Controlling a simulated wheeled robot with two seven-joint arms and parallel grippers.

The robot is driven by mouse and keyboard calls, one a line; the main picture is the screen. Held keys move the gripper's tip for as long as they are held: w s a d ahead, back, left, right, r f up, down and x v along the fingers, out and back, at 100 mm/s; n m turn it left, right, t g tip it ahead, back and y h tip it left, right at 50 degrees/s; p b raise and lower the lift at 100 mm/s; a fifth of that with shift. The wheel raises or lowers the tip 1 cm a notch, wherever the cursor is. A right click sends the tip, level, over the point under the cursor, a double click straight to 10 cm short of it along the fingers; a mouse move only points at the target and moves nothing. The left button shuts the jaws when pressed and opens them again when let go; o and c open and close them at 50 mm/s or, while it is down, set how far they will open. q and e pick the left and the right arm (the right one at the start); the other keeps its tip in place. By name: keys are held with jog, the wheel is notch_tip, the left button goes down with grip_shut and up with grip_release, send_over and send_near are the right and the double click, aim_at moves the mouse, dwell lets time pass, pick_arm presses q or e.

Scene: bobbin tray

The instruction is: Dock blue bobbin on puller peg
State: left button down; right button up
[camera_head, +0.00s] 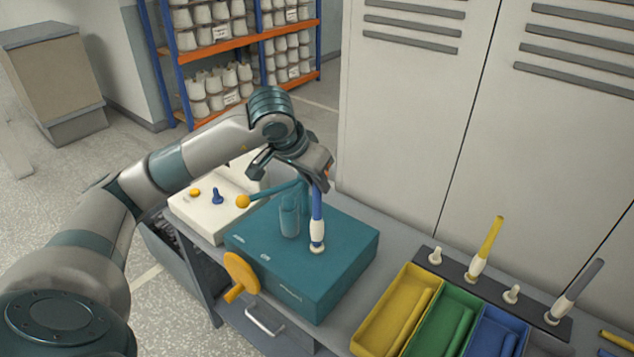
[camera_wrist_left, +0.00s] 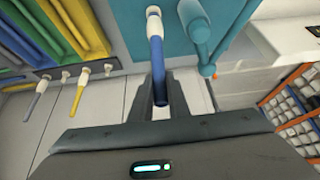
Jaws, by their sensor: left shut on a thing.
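The blue bobbin (camera_head: 317,207) is a slim blue tube with a white lower part. My left gripper (camera_head: 319,180) is shut on its upper end and holds it upright over the teal puller box (camera_head: 345,245). The bobbin's white end meets a small white peg (camera_head: 317,249) on the box top. In the left wrist view the blue bobbin (camera_wrist_left: 157,50) runs from between my fingers (camera_wrist_left: 161,88) to the peg (camera_wrist_left: 153,11). I cannot tell whether it is fully seated. My right gripper is in neither view.
A teal post (camera_head: 290,217) and a lever with an orange knob (camera_head: 243,201) stand close left of the bobbin. A rack (camera_head: 455,272) at right holds yellow and grey bobbins and two bare pegs. Yellow, green and blue trays (camera_head: 365,335) lie in front. Lockers (camera_head: 420,120) stand behind.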

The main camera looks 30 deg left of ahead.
pick_arm(q)
jog(key=shift+f+b, duration=0.55)
jog(key=shift+b, duration=0.1)
dwell(0.6)
jog(key=c, duration=2)
grip_release()
jog(key=shift+p+v, duration=1.8)
jog(key=shift+v, duration=3.75)
